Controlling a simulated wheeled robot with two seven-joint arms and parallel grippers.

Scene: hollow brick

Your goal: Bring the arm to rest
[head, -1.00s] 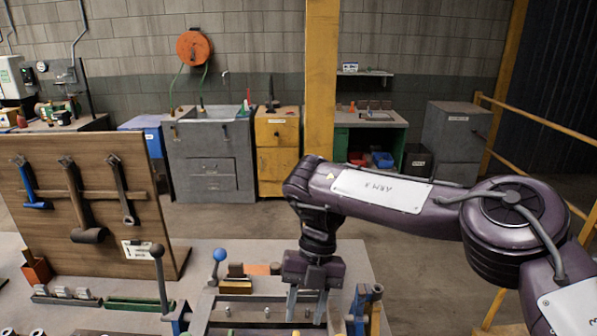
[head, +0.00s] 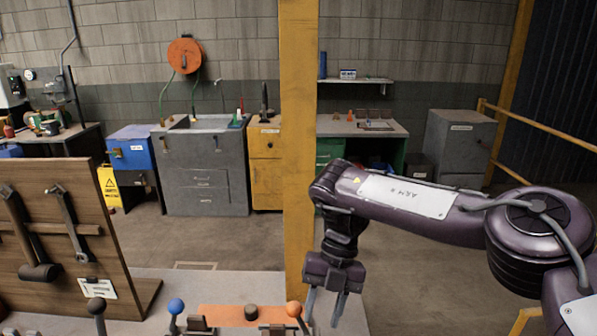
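My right arm, purple with a white label plate (head: 405,196), comes in from the right and bends down at the wrist. Its gripper (head: 324,308) points down at the bottom middle of the head view. The two grey fingers stand apart with nothing seen between them. An orange-knobbed lever (head: 294,309) shows just left of the fingers. I cannot tell whether they touch it. My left gripper is not in view. No hollow brick can be made out.
The workbench (head: 230,284) fills the bottom left, with a blue-knobbed lever (head: 176,306) and an orange plate (head: 222,314). A wooden tool board (head: 105,235) stands at the left. A yellow post (head: 298,150) rises behind. Open floor (head: 420,285) lies to the right.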

